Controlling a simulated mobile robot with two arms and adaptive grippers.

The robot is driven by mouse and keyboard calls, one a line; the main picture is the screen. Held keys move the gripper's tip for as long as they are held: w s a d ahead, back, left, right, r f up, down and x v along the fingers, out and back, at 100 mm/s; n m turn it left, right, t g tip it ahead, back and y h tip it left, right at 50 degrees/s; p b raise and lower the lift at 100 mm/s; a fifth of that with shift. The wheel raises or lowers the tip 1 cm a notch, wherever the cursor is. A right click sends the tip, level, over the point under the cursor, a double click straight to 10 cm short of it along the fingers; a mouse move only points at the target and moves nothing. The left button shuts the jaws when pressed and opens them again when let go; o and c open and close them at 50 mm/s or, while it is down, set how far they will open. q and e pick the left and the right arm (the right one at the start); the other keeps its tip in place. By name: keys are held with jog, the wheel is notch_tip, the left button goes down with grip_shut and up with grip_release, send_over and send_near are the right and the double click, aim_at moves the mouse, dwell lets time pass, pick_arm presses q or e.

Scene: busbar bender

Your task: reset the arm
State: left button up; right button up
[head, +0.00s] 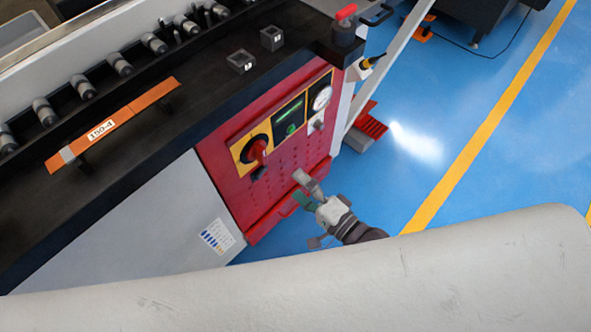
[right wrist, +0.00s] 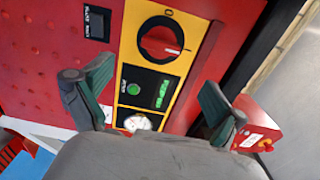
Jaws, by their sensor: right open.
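My right gripper (head: 309,192) is in front of the red control panel (head: 226,180) of the bending machine, low on its right side. It is open, with nothing between its fingers. In the right wrist view its two green-padded fingers (right wrist: 157,82) stand apart, with the panel's yellow strip behind the gap. That strip carries a red rotary knob (right wrist: 160,42), a lit green display (right wrist: 160,94) and a round gauge (right wrist: 137,123). The knob (head: 258,150) also shows in the head view, apart from the gripper. My left gripper is not in view.
An orange busbar (head: 140,108) lies on the black machine bed beside a row of rollers (head: 119,64). A red emergency button (head: 346,14) stands at the bed's corner. A red pedal (head: 369,124) is on the blue floor. Open floor (head: 420,165) lies to the right.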

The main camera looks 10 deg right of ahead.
jog(key=s+d+f+n+g+h+p, duration=0.15)
jog(key=d+f, duration=0.25)
jog(key=f, duration=0.4)
jog(key=s+d+f+n+g+h, duration=0.1)
jog(key=d+f+n+g+h, duration=0.2)
jog(key=f, duration=0.6)
jog(key=s+d+f+n+g+h+p, duration=0.1)
jog(key=s+d+f+n+h, duration=0.2)
jog(key=f, duration=0.5)
jog(key=s+d+f+n+g+h, duration=0.1)
jog(key=s+f, duration=0.3)
jog(key=s, duration=0.4)
jog(key=s+d+f+n+g+h, duration=0.1)
jog(key=s+d+f+n+g, duration=0.2)
jog(key=s, duration=0.5)
jog(key=s+d+f+n+g+h, duration=0.1)
jog(key=s+d+f+n+g, duration=0.1)
jog(key=s+f+g, duration=0.2)
jog(key=s+f+p, duration=0.1)
jog(key=s+f, duration=0.2)
jog(key=s, duration=0.2)
jog(key=shift+d, duration=0.4)
